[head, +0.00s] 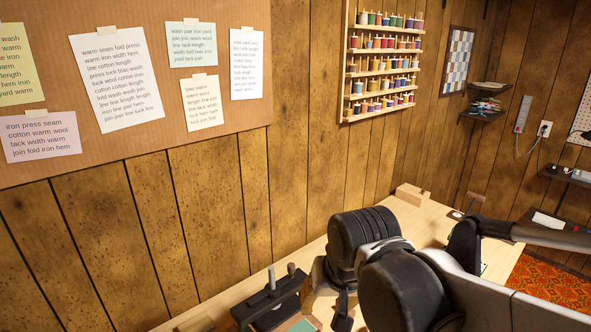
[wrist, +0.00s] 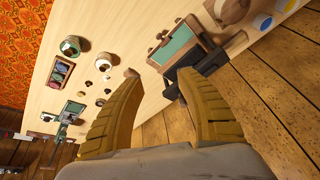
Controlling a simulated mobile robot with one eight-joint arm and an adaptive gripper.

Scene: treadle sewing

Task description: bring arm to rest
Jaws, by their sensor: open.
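My gripper (wrist: 160,85) shows in the wrist view with its two ribbed, yellow-brown fingers spread apart. Nothing is between them. The fingers are over the pale wooden tabletop (wrist: 110,15), as the wrist view has it; their height above it is hard to judge. In the head view, my arm's black and grey links fill the lower right and hide part of the tabletop (head: 440,222). I cannot clearly make out the gripper in the head view.
A black device with upright posts (head: 270,303) stands near my arm. A wooden block (head: 410,194) lies at the table's back. In the wrist view are a green-topped box (wrist: 173,45), a small dark tray (wrist: 61,70) and several small round items. The panelled wall (head: 215,200) runs behind the table.

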